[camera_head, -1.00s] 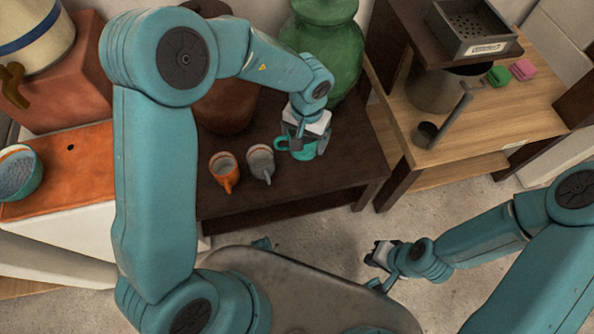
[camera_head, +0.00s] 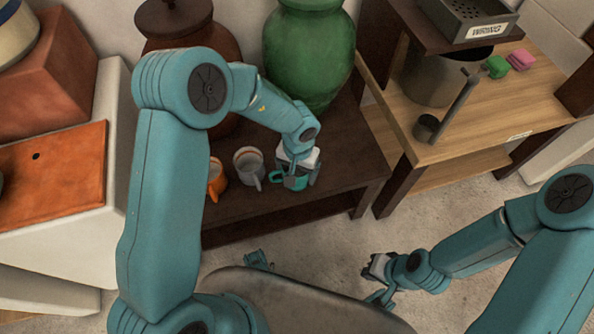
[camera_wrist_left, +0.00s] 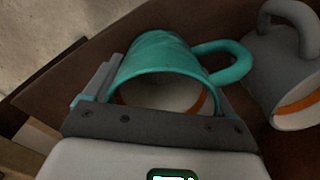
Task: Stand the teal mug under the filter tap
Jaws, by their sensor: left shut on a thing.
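My left gripper (camera_head: 298,176) is shut on the teal mug (camera_head: 287,183) above the right part of the dark wooden table. The left wrist view shows the teal mug (camera_wrist_left: 160,54) between the fingers, its handle to the right and its pale inside with an orange band partly hidden by my gripper. I cannot tell whether its base touches the table. My right gripper (camera_head: 377,270) is low over the floor, away from everything; its finger gap is unclear. A cream vessel with a blue band (camera_head: 14,32) is cut off at the top left; no tap shows now.
A green jar (camera_head: 310,55) and brown lidded jar (camera_head: 178,30) stand behind. Dark table (camera_head: 335,165) is bare to the right.

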